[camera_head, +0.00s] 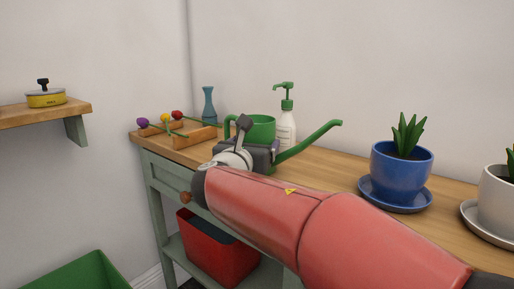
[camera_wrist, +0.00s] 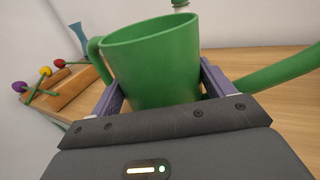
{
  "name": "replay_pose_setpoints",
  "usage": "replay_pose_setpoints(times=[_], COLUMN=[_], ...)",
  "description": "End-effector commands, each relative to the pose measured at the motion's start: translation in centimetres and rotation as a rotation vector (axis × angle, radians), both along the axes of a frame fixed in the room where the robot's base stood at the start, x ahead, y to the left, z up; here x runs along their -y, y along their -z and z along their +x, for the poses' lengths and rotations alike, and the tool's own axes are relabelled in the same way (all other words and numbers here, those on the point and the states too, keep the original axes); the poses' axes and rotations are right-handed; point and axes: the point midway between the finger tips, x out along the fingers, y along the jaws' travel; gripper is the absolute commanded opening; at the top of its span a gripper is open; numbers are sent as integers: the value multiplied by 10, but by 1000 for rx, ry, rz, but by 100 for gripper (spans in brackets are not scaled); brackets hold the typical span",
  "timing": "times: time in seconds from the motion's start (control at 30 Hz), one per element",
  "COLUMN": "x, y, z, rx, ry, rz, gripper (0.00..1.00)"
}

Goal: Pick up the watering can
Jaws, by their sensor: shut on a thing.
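The green watering can (camera_head: 262,127) is at the wooden bench top, with its spout (camera_head: 310,141) reaching up to the right. In the wrist view its round body (camera_wrist: 153,62) fills the middle, with the handle at its left and part of the spout at its right. My gripper (camera_wrist: 155,88) has one finger on each side of the body and is shut on it. In the head view my gripper (camera_head: 245,143) and arm hide the can's lower part. I cannot tell whether its base touches the bench.
A spray-green pump bottle (camera_head: 286,125) stands just behind the can. A blue vase (camera_head: 209,105) and a wooden rack with coloured flowers (camera_head: 195,138) are at left. A blue pot (camera_head: 402,162) on a saucer stands right. A red bin (camera_head: 215,250) sits below.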

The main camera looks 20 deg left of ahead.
Motion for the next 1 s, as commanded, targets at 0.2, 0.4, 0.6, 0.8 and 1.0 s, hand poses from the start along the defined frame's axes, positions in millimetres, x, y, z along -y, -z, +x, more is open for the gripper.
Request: replay_pose_setpoints(times=[0.2, 0.4, 0.6, 0.8, 1.0], x=[0, 0, -1, -1, -1], y=[-2, -3, -9, -22, -41], z=[0, -1, -3, -4, -4], rx=[3, 3, 5, 5, 5], ry=[0, 0, 0, 1, 1], rz=[1, 1, 2, 3, 4], gripper=[26, 26, 26, 26, 26])
